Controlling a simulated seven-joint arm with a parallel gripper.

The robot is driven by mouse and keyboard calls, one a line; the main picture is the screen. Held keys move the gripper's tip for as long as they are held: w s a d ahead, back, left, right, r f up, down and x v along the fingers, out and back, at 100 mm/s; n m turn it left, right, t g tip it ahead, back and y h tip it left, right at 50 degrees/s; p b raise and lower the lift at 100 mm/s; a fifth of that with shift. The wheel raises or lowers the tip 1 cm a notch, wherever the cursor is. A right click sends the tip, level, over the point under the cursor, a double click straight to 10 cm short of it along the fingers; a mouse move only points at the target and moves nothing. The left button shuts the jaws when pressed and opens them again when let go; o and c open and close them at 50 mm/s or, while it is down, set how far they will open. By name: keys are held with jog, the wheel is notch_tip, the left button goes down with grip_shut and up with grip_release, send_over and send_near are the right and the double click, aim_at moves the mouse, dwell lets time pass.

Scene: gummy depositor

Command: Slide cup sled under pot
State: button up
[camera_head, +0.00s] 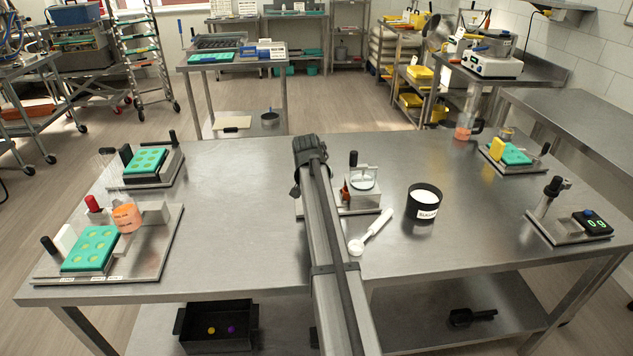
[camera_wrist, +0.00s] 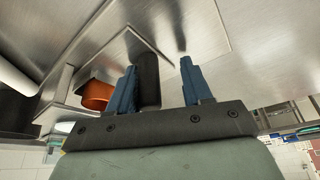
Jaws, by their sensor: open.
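A small metal station (camera_head: 367,204) stands mid-table in the head view, partly hidden by my arm. It carries a round white-topped part (camera_head: 362,184), an orange part at its left and an upright black knob (camera_head: 353,158). The wrist view shows an orange cup-like vessel (camera_wrist: 97,95) left of the fingers. My gripper (camera_wrist: 158,64) is open, its two blue fingers apart. A black cylindrical handle (camera_wrist: 148,82) lies between them in that view, nearer the left finger; I cannot tell whether they touch. My fingers are hidden in the head view. I cannot identify the sled and pot with certainty.
A black labelled tub (camera_head: 424,204) and a white spoon (camera_head: 371,232) lie right of the station. Teal mould stations (camera_head: 92,249) stand at the left, a scale (camera_head: 585,226) at the right. The steel table (camera_head: 235,225) is clear left of my arm.

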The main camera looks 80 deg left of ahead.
jog(key=s, duration=0.4)
jog(key=shift+s+d+r, duration=0.1)
jog(key=shift+s+r, duration=0.1)
jog(key=shift+s, duration=0.2)
jog(key=v, duration=1.4)
jog(key=shift+s+d+f+g+h, duration=0.15)
jog(key=shift+d+f+h, duration=0.25)
jog(key=shift+d, duration=0.4)
jog(key=shift+s+d+f+g+h, duration=0.2)
jog(key=shift+d+h, duration=0.35)
jog(key=shift+d, duration=0.3)
jog(key=shift+s+d+f+g+h, duration=0.2)
jog(key=shift+d+h, duration=0.25)
jog(key=shift+d, duration=0.35)
jog(key=shift+f, duration=0.1)
jog(key=shift+m, duration=0.3)
jog(key=w+a+r+m+t+y, duration=0.1)
jog(key=a+r+m+t+y, duration=0.15)
jog(key=a, duration=0.35)
jog(key=shift+m+h, duration=0.25)
jog(key=x, duration=1.4)
jog(key=shift+s+d+f, duration=0.1)
jog(key=shift+s+f, duration=0.05)
jog(key=shift+f, duration=0.05)
jog(key=shift+c, duration=0.4)
